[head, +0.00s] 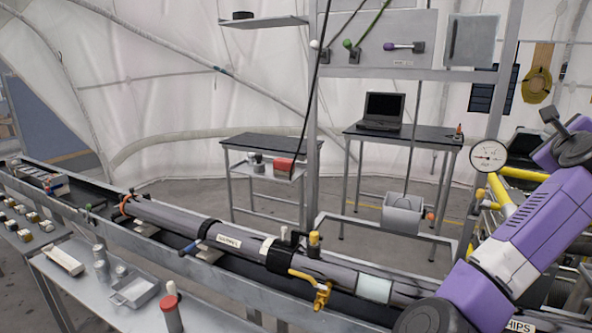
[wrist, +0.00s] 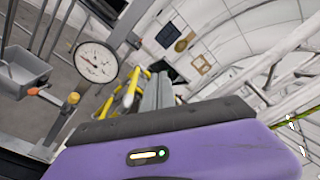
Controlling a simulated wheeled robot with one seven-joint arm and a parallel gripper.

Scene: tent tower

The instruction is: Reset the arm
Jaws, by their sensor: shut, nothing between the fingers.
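My gripper (wrist: 158,92) shows in the wrist view as grey fingers beyond the dark edge of its purple housing. It is shut and holds nothing. The wrist view is tilted, and the housing fills its lower part. In the head view my purple arm rises along the right side, bent and raised beside the long pipe (head: 190,223). I cannot clearly make out the fingers in the head view.
A round gauge (head: 488,156) and yellow pipework (head: 495,190) stand close to my arm; the gauge (wrist: 97,62) is also in the wrist view. A laptop (head: 383,110) sits on a back table. A grey bin (head: 403,214) stands behind the pipe. Open floor lies between.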

